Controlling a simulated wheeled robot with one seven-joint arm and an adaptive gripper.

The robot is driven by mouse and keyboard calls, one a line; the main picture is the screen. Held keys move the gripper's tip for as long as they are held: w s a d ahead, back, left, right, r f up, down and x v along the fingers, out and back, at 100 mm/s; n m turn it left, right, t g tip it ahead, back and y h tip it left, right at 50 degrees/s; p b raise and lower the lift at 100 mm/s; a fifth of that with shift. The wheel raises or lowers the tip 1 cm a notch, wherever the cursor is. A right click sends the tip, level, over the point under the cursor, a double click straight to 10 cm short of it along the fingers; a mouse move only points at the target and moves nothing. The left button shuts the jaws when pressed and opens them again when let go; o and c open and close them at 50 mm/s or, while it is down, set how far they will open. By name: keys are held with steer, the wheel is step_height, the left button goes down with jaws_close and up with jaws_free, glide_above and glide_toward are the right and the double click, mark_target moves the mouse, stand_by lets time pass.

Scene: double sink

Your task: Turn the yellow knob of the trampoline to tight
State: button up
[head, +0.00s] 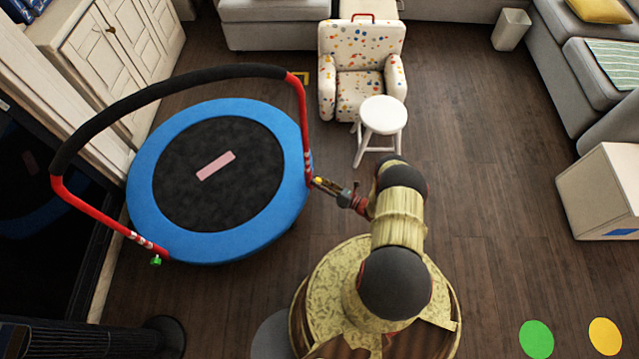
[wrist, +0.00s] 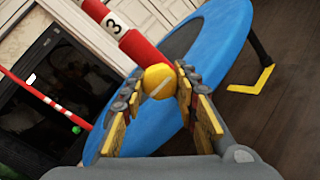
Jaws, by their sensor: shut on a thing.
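The trampoline (head: 275,225) has a blue rim, a black mat and a red handle frame with a dark padded bar. The yellow knob (wrist: 158,81) sits at the lower end of a red handle post. My gripper (wrist: 168,90) has its two fingers on either side of the knob and is shut on it. The knob's face shows a pale slot line running diagonally. In the head view my gripper (head: 326,187) reaches the right post at the trampoline's right edge. The knob is tiny there and mostly hidden by the fingers.
A green knob (head: 156,261) is on the left post. A white stool (head: 383,116) and a spotted armchair (head: 361,60) stand behind my gripper. Green (head: 536,339) and yellow (head: 605,336) discs lie at the lower right. The floor to the right is mostly clear.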

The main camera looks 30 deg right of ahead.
steer(key=shift+r+m, duration=0.1)
steer(key=shift+m, duration=0.2)
stand_by(0.4)
steer(key=o, duration=1)
steer(key=shift+o, duration=0.8)
steer(key=v, duration=1.2)
